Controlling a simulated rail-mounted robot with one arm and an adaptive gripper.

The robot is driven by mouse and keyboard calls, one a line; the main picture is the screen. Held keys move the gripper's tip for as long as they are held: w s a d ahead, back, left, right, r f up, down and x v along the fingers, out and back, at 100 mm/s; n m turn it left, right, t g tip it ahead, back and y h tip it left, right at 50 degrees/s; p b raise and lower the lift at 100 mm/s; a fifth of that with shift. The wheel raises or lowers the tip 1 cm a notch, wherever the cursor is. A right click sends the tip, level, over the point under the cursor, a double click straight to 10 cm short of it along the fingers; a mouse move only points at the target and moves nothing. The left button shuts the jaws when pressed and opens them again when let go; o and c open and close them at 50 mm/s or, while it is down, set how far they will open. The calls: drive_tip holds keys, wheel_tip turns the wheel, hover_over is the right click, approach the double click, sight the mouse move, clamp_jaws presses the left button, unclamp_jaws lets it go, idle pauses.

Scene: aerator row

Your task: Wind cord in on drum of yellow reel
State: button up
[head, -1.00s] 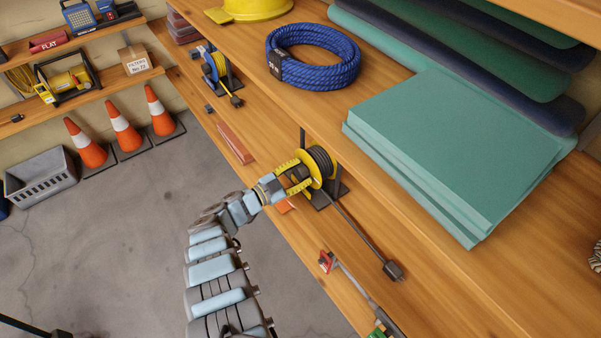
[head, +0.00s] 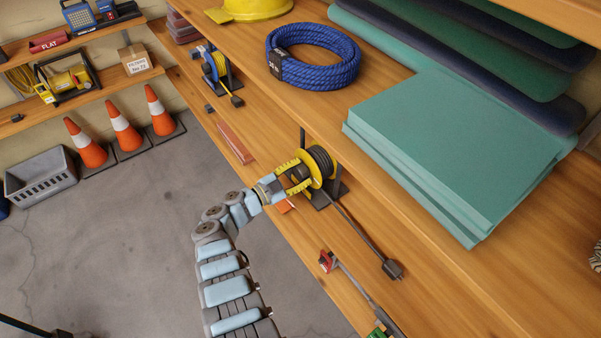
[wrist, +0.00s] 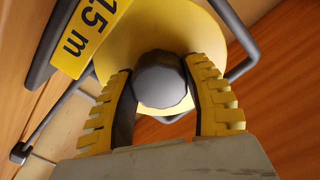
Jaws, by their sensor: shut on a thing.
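The yellow reel (head: 302,172) stands on the lower wooden shelf in a dark stand, with dark cord (head: 322,159) wound on its drum. A length of cord runs from it along the shelf to a dark plug (head: 392,269). My gripper (head: 289,180) is at the reel's near side. In the wrist view, its yellow ribbed fingers (wrist: 165,95) are shut on the round grey knob (wrist: 161,80) of the reel.
A blue-corded reel (head: 217,70) and a reddish-brown bar (head: 235,143) lie farther along the shelf. A red-handled tool (head: 327,262) lies nearer. The upper shelf holds blue rope (head: 313,56) and green pads (head: 450,150), overhanging the reel closely.

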drive_tip(key=shift+r+m, duration=0.1)
drive_tip(key=shift+m, duration=0.8)
drive_tip(key=shift+d+f+m+b, duration=0.15)
drive_tip(key=shift+f+m+b, duration=0.05)
drive_tip(key=shift+m+b, duration=0.8)
drive_tip(key=m+b, duration=0.2)
drive_tip(key=shift+f+m+b, duration=0.15)
drive_tip(key=shift+m+b, duration=0.15)
drive_tip(key=shift+b, duration=0.05)
drive_tip(key=m+b, duration=0.6)
drive_tip(key=b, duration=0.1)
drive_tip(key=shift+f+b, duration=0.1)
drive_tip(key=shift+b, duration=0.3)
drive_tip(key=m+b, duration=0.5)
drive_tip(key=b, duration=0.1)
drive_tip(key=shift+m, duration=0.4)
drive_tip(key=shift+m+b, duration=0.45)
drive_tip(key=shift+m, duration=1.75)
